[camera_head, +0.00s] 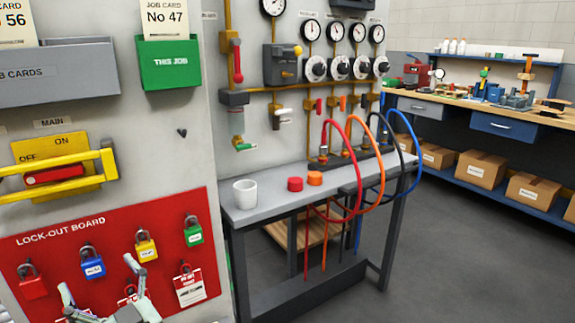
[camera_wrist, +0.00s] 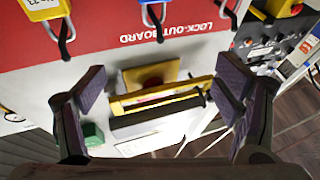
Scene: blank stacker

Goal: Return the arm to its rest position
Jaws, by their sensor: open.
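My gripper (camera_head: 103,280) shows at the bottom left of the head view, in front of the lower part of the red lock-out board (camera_head: 110,222). In the wrist view my gripper (camera_wrist: 163,98) is open, with its dark finger pads wide apart and nothing between them. The yellow handle of the main switch (camera_wrist: 158,103) shows beyond the fingers, apart from them. In the head view the main switch's yellow handle (camera_head: 108,172) is on the panel above the board. Most of my arm is out of view.
Padlocks in red, blue (camera_head: 92,262), yellow (camera_head: 146,246) and green (camera_head: 194,230) hang on the board, with red-and-white tags (camera_head: 189,288) below. A grey bench (camera_head: 262,208) with a white cup (camera_head: 245,193) and looped hoses stands right. Open floor lies beyond.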

